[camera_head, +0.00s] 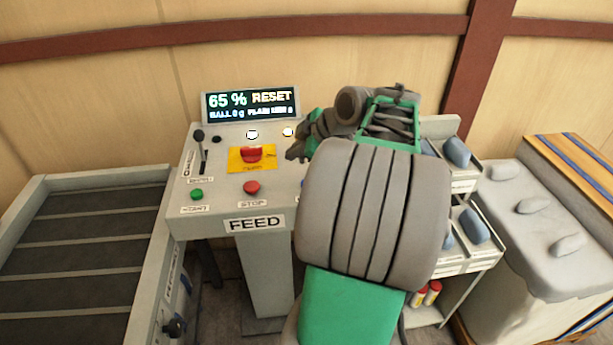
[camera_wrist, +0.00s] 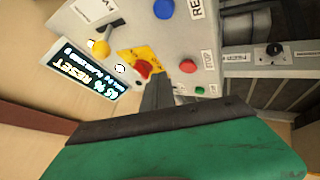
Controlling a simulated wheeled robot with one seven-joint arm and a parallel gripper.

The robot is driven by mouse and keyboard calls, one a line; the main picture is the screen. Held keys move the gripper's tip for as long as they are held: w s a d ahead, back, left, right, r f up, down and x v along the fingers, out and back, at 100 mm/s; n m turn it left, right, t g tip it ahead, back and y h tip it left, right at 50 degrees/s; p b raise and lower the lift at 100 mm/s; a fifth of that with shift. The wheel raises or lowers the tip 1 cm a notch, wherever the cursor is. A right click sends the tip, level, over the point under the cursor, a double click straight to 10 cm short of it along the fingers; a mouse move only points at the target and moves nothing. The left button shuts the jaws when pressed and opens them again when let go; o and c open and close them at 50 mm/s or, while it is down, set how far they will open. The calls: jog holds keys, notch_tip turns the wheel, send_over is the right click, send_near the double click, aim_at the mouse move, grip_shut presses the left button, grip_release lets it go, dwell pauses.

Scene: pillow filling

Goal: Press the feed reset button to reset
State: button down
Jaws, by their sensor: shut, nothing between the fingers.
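The grey feed console (camera_head: 190,170) stands left of my arm, with a display (camera_head: 251,104) reading "65 % RESET". In the wrist view, a blue button (camera_wrist: 163,9) sits at the top edge beside a partly cut-off label starting "RE" (camera_wrist: 196,9). In the head view my arm hides most of that side of the panel. My gripper (camera_head: 293,154) is shut and empty, above the panel's right part. In the wrist view its fingertips (camera_wrist: 159,82) appear next to the yellow plate, apart from the blue button. Whether they touch the panel cannot be told.
A red STOP button (camera_head: 251,187), a green START button (camera_head: 196,194) and a black lever (camera_head: 199,137) are nearby. A yellow knob (camera_wrist: 99,47) shows in the wrist view. A conveyor (camera_head: 80,240) lies left; trays (camera_head: 465,178) stand right.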

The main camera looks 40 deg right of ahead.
jog(key=shift+n+t, duration=0.5)
jog(key=d, duration=0.1)
jog(key=s+d+r, duration=0.1)
jog(key=d, duration=0.2)
jog(key=shift+s+r, duration=0.15)
jog(key=shift+s, duration=0.1)
notch_tip(320, 180, down, 8)
jog(key=b, duration=0.5)
jog(key=shift+f+b, duration=0.4)
jog(key=shift+f, duration=0.05)
dwell(0.9)
jog(key=shift+f+b, duration=0.4)
jog(key=shift+b, duration=0.2)
